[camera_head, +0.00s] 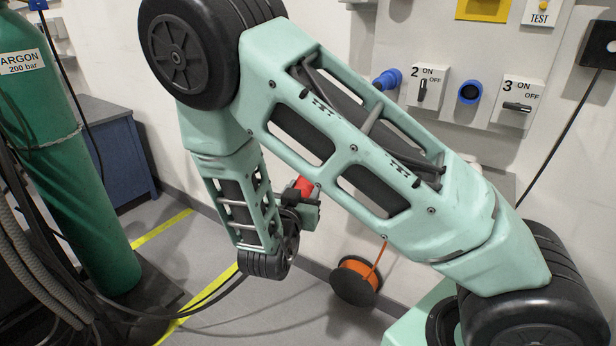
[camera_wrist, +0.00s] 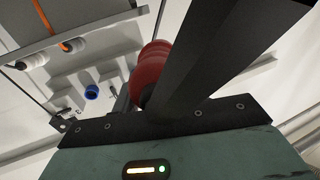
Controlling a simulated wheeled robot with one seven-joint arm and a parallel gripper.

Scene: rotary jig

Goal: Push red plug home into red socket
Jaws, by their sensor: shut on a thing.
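The red plug (camera_head: 304,186) shows as a small red piece at my gripper (camera_head: 298,197), beyond my arm in the head view. In the wrist view the red plug (camera_wrist: 151,73) is a ribbed red body beside a large dark finger, which covers part of it. My gripper is shut on the red plug and holds it off the floor. I cannot make out the red socket in either view; my arm covers part of the wall in the head view.
A wall panel holds a blue connector (camera_head: 387,79), a blue socket (camera_head: 470,92) and switches 2 (camera_head: 428,86) and 3 (camera_head: 515,103). An orange cable reel (camera_head: 356,280) is by the wall. A green argon cylinder (camera_head: 62,160) and dark cables stand left.

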